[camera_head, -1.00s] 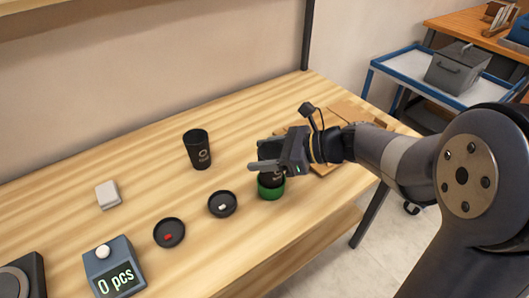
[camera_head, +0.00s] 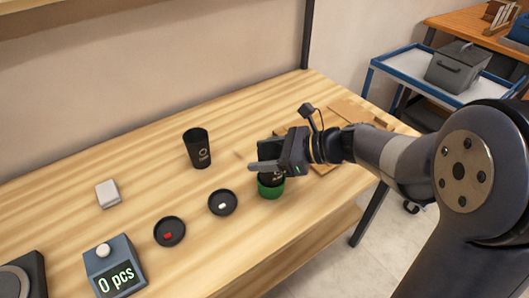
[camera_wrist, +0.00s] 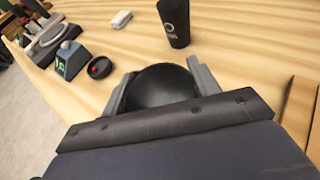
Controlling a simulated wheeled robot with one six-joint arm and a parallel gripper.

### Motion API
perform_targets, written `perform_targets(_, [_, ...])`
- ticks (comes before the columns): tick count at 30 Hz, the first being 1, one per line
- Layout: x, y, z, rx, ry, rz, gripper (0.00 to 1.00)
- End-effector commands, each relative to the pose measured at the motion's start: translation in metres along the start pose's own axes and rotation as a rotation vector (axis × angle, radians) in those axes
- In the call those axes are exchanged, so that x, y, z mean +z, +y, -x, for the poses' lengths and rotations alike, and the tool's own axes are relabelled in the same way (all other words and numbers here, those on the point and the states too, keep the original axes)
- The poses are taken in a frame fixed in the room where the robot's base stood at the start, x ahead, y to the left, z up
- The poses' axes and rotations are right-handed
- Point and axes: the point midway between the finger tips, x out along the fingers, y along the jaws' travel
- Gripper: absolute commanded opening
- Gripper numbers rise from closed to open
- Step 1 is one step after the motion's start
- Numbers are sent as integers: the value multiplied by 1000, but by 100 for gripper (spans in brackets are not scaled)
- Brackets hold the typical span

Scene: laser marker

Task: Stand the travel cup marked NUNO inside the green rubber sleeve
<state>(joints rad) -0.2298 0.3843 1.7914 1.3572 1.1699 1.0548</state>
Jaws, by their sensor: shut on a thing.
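A black travel cup (camera_head: 270,151) with a pale mark is between the fingers of my gripper (camera_head: 262,162), which is shut on it. Its round dark top (camera_wrist: 160,86) fills the space between the fingers in the wrist view. The green rubber sleeve (camera_head: 271,190) is on the table directly below the held cup. The cup's lower end meets the sleeve's opening in the picture, but I cannot tell how deep it sits. A second black cup (camera_head: 197,148) stands upright to the left, also in the wrist view (camera_wrist: 174,22). I cannot read the name on either cup.
Two dark round dishes, one with a red piece (camera_head: 169,231) and one with a white piece (camera_head: 222,202), lie left of the sleeve. A counter reading "0 pcs" (camera_head: 115,266) and a white block (camera_head: 108,193) stand farther left. Wooden boards (camera_head: 350,112) lie behind my gripper.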

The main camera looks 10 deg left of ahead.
Motion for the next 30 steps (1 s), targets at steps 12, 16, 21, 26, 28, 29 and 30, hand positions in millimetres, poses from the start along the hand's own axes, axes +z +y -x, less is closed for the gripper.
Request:
perform_targets(12, [-10, 0, -4, 0, -1, -1, 49])
perform_targets(16, [-14, 0, -6, 0, 0, -1, 49])
perform_targets(21, [-18, 0, -7, 0, 0, 0, 49])
perform_targets(26, [-21, 0, -9, 0, 0, 0, 49])
perform_targets(28, [-23, 0, -10, 0, 0, 0, 49])
perform_targets(29, [-24, 0, -10, 0, 0, 0, 49])
perform_targets(30, [-25, 0, -10, 0, 0, 0, 49])
